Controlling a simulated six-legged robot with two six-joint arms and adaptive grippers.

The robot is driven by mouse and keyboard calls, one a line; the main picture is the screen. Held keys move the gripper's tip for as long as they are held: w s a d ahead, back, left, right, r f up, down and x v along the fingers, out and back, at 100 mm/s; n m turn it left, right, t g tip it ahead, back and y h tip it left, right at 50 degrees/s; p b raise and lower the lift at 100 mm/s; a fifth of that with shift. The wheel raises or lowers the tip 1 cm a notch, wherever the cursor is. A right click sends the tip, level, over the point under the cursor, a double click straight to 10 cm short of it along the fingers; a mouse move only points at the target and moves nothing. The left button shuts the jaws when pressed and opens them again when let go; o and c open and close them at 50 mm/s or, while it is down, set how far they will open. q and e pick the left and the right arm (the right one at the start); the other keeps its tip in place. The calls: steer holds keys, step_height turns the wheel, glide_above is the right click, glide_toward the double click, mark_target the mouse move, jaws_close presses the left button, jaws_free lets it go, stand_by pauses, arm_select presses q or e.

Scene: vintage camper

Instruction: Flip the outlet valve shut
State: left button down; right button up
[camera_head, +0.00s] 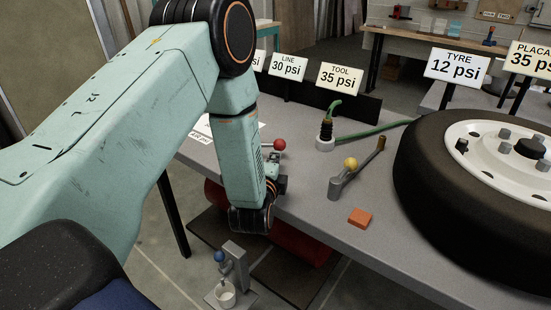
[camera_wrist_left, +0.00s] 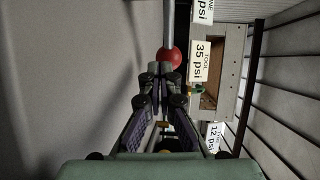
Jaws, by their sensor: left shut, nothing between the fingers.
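A red ball knob (camera_head: 279,144) sits at the end of a thin rod above the grey bench; which knob belongs to the outlet valve I cannot tell. My left gripper (camera_head: 272,163) is just in front of the red ball, partly hidden by my wrist. In the left wrist view, the shut, empty fingertips (camera_wrist_left: 160,69) point at the red ball (camera_wrist_left: 171,57). The ball lies just beyond them, slightly right; contact is unclear. A yellow ball knob (camera_head: 350,163) tops a grey lever on the bench. A blue ball knob (camera_head: 219,256) is on a low fixture by the floor.
A large tyre (camera_head: 430,170) lies on the bench at right. A green hose (camera_head: 370,132) runs from it to a fitting (camera_head: 325,135). An orange block (camera_head: 360,217) lies near the front edge. Pressure signs (camera_head: 340,79) stand behind. A red tank (camera_head: 290,240) is under the bench.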

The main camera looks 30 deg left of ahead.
mark_target(282, 148)
arm_select(q)
steer(key=shift+w+a+r, duration=0.1)
steer(key=shift+w+r, duration=0.05)
steer(key=shift+w, duration=0.4)
steer(key=shift+w+n+g+y, duration=0.45)
steer(key=shift+n+y, duration=0.25)
steer(key=shift+y, duration=0.2)
steer(key=shift+w+n+g+y, duration=0.55)
steer(key=shift+w+n+y, duration=0.25)
steer(key=shift+y, duration=0.2)
steer(key=shift+p+x, duration=0.5)
steer(key=shift+x, duration=0.45)
steer(key=shift+r+p+x, duration=0.25)
steer(key=shift+p+x, duration=0.2)
steer(key=shift+x, duration=1.7)
steer(key=shift+a+r, duration=0.1)
steer(key=shift+a, duration=0.05)
